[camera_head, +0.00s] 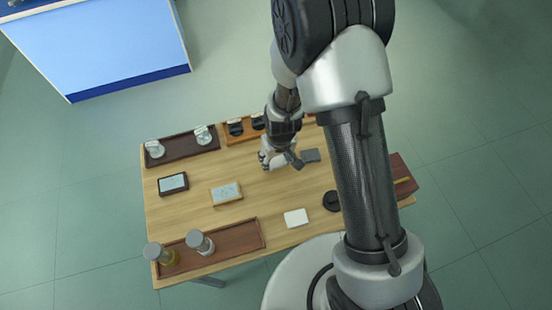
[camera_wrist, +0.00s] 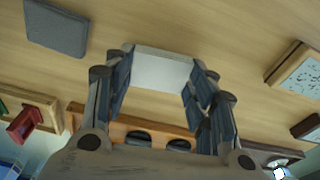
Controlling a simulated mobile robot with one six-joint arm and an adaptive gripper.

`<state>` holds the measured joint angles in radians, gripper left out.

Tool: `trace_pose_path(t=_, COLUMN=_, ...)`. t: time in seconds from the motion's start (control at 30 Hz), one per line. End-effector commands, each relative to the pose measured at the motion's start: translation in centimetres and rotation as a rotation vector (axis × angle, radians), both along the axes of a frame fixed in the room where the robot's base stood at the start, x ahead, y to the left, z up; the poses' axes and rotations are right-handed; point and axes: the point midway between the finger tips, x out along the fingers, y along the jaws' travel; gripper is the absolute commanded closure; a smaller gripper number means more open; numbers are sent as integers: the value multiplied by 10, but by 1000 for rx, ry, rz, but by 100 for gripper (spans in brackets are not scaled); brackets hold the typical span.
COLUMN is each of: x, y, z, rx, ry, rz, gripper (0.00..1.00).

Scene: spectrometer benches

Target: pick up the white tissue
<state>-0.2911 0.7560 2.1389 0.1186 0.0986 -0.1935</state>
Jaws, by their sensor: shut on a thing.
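My gripper (camera_head: 275,160) is over the back middle of the wooden table. In the wrist view my gripper (camera_wrist: 159,75) has its two fingers on either side of a pale white, flat-sided piece, the white tissue (camera_wrist: 161,65), and is shut on it. The tissue's ends are partly hidden by the fingers. I cannot tell whether it touches the table. In the head view my gripper and arm hide most or all of it. A separate white square (camera_head: 296,217) lies flat near the table's front edge.
A grey pad (camera_head: 311,155) lies right of my gripper and shows in the wrist view (camera_wrist: 57,28). A wood-framed block (camera_head: 226,193) lies to the left. Trays line the back; a brown tray (camera_head: 245,236) with jars stands at front left. Bare wood surrounds my gripper.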

Motion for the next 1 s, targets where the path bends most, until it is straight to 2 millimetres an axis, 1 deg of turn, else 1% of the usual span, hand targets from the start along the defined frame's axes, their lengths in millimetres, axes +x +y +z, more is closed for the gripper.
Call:
trace_pose_path(t=0.17, x=1, y=0, z=33, rx=1, ry=-5, rz=1, gripper=61)
trace_pose_path(t=0.27, x=1, y=0, z=60, rx=1, ry=-6, rz=0, gripper=61)
trace_pose_path(t=0.4, x=1, y=0, z=103, rx=2, ry=-7, rz=-1, gripper=61)
trace_pose_path(t=0.5, x=2, y=0, z=131, rx=2, ry=-7, rz=0, gripper=61)
trace_pose_path(t=0.6, x=1, y=0, z=154, rx=1, ry=-5, rz=1, gripper=61)
trace_pose_path(t=0.7, x=1, y=0, z=171, rx=0, ry=-4, rz=1, gripper=61)
trace_pose_path(t=0.8, x=1, y=0, z=183, rx=0, ry=-2, rz=0, gripper=61)
trace_pose_path(t=0.9, x=0, y=0, z=189, rx=0, ry=-2, rz=0, gripper=61)
trace_pose_path(t=1.0, x=0, y=0, z=192, rx=0, ry=-1, rz=0, gripper=61)
